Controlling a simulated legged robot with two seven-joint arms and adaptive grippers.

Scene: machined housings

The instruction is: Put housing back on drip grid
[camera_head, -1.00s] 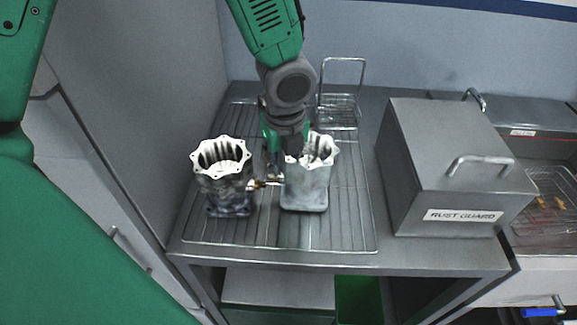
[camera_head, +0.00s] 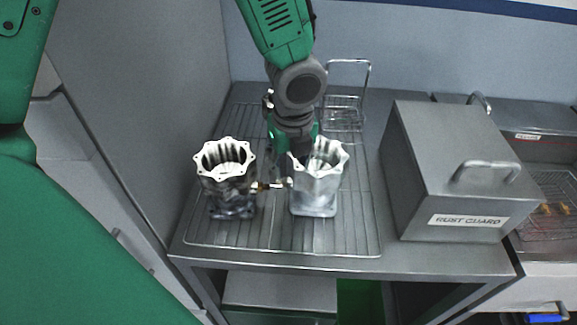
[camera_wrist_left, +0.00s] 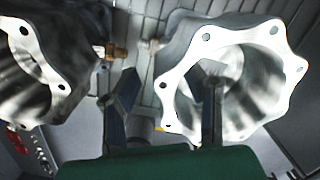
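Two open-topped metal housings with scalloped flanges stand upright on the wire drip grid (camera_head: 350,235). The darker, wet-looking housing (camera_head: 232,192) is on the left; the paler housing (camera_head: 316,190) is on the right. In the left wrist view my left gripper (camera_wrist_left: 170,85) straddles this rim, one finger inside the paler housing's bore (camera_wrist_left: 245,90), the other outside. A gap shows between the outer finger and the wall, so it looks open. The dark housing (camera_wrist_left: 35,75) also shows there. My right gripper is not in view.
A wire basket (camera_head: 342,112) stands behind. A grey box marked RUST GUARD (camera_head: 450,170) stands right of the grid. A wall panel (camera_head: 150,90) borders the left side. The grid's front is clear.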

